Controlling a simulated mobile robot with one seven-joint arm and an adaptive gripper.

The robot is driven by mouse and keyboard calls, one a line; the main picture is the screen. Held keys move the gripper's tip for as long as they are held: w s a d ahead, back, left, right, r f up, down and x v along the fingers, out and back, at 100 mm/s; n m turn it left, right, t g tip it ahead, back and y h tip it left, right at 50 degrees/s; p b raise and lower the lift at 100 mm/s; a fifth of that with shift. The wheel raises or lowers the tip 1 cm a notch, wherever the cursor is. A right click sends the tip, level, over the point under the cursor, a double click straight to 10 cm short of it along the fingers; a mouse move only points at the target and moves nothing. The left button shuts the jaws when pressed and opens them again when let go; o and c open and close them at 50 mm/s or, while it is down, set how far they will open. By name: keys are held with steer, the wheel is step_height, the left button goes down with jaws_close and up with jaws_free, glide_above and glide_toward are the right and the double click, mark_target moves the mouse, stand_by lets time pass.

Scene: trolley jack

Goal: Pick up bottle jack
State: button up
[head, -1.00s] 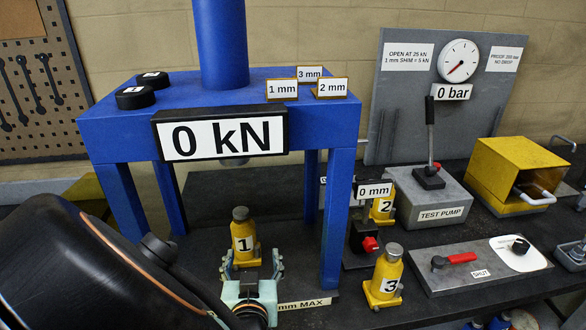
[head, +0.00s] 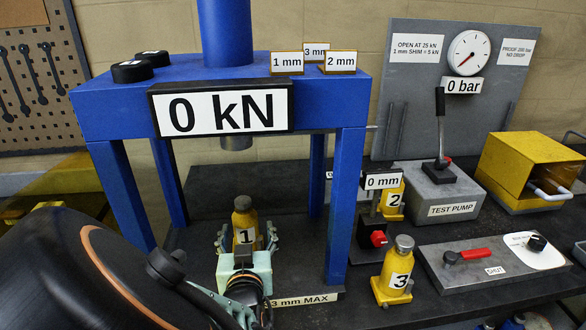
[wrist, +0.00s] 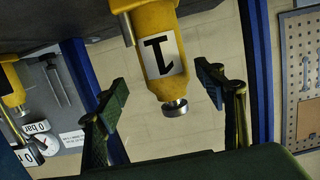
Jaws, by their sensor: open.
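A yellow bottle jack labelled 1 (head: 245,221) stands upright on the floor of the blue press, with a grey cap on top. My gripper (head: 248,232) is in front of it, with one open finger on each side of the jack. In the wrist view, which is upside down, the same jack (wrist: 161,60) hangs between the two spread fingers of my gripper (wrist: 160,88), with gaps on both sides. Bottle jack 3 (head: 394,272) stands right of the press. Bottle jack 2 (head: 391,202) is partly hidden behind the 0 mm sign.
The blue press frame (head: 342,215) has legs on both sides of jack 1 and a "0 kN" display (head: 222,112) above it. A grey test pump (head: 437,194), a yellow box (head: 525,165) and a valve plate (head: 490,268) with a red lever stand to the right.

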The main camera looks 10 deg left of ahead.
steer(key=x, duration=0.5)
steer(key=shift+s+a+f, duration=0.1)
steer(key=shift+s+a, duration=0.05)
steer(key=shift+a, duration=0.15)
jaws_close()
steer(key=shift+r, duration=0.3)
